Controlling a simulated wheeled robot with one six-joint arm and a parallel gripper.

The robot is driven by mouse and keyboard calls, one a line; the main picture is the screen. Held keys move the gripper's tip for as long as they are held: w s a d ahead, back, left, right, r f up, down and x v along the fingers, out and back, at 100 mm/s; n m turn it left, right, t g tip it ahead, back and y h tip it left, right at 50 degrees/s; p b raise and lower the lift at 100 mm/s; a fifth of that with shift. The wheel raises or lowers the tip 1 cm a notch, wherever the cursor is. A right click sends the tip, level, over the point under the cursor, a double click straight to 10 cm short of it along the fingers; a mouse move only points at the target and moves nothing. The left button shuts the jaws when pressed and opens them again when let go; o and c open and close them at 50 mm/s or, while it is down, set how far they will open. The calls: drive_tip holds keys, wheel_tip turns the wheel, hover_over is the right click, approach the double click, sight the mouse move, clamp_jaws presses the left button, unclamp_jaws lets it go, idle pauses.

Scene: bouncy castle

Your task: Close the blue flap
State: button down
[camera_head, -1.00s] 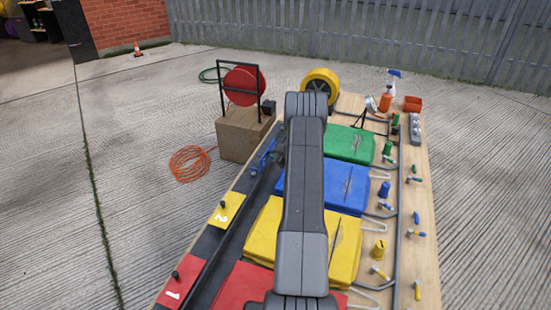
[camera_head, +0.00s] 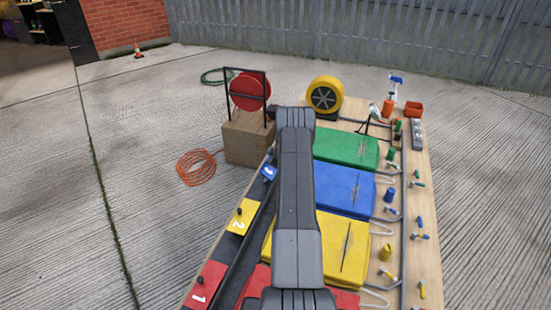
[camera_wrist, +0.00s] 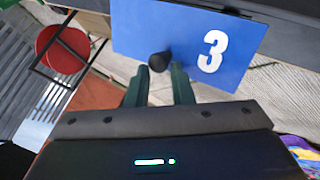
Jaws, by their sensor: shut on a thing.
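The blue flap (camera_wrist: 190,35) carries a white 3 and a black knob (camera_wrist: 160,62) in the wrist view. My gripper (camera_wrist: 159,78) has its dark green fingers on either side of the knob and is shut on it. In the head view the blue flap (camera_head: 268,173) shows as a small blue patch with a white mark, left of my arm, at the bench's left edge. My arm hides part of it and my gripper there. I cannot tell whether the flap lies fully flush.
The yellow flap 2 (camera_head: 241,217) and red flap 1 (camera_head: 205,285) lie along the same edge. Green (camera_head: 346,148), blue (camera_head: 344,187) and yellow (camera_head: 345,245) folded pieces cover the bench. A red reel (camera_head: 249,92) stands on a wooden box (camera_head: 246,140).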

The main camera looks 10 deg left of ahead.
drive_tip(key=shift+w+a+r+p, duration=0.1)
drive_tip(key=shift+a+r+p, duration=0.1)
drive_tip(key=shift+a, duration=0.2)
drive_tip(key=shift+w+a+r+p, duration=0.1)
drive_tip(key=shift+a+p, duration=0.05)
drive_tip(key=shift+a, duration=0.25)
drive_tip(key=c, duration=1.9)
unclamp_jaws()
drive_tip(key=shift+a+f, duration=0.15)
drive_tip(key=o, duration=0.6)
drive_tip(key=shift+d+f, duration=0.2)
drive_tip(key=shift+d, duration=0.2)
drive_tip(key=b+v, duration=0.3)
drive_tip(key=v, duration=1)
drive_tip(key=shift+s+r, duration=0.2)
drive_tip(key=shift+r, duration=0.1)
drive_tip(key=shift+d, duration=0.1)
